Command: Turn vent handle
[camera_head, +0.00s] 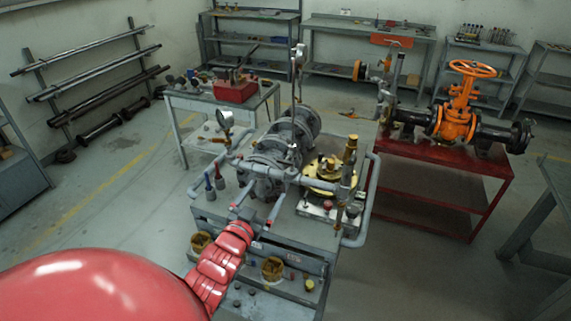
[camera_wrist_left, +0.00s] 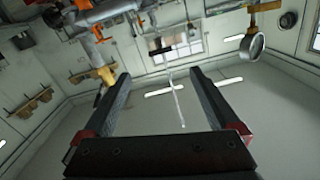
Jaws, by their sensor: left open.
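My left gripper (camera_head: 264,194) reaches over the front of the grey test bench (camera_head: 312,243), below the pipework. Its two dark fingers are apart and nothing shows between them; it also shows in the left wrist view (camera_wrist_left: 158,78). I cannot tell for certain which part is the vent handle. A small orange lever (camera_head: 217,140) sits below a round gauge (camera_head: 225,118) at the left end of the pipework. In the left wrist view an orange handle (camera_wrist_left: 82,48) on the pipes is beyond the left finger, apart from it. My right gripper is not in view.
A grey flanged valve body (camera_head: 290,135) and a yellow flange (camera_head: 330,175) stand on the bench. A grey pipe (camera_head: 369,200) runs down its right side. An orange gate valve (camera_head: 456,115) sits on a red table (camera_head: 420,165) at right. The floor at left is open.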

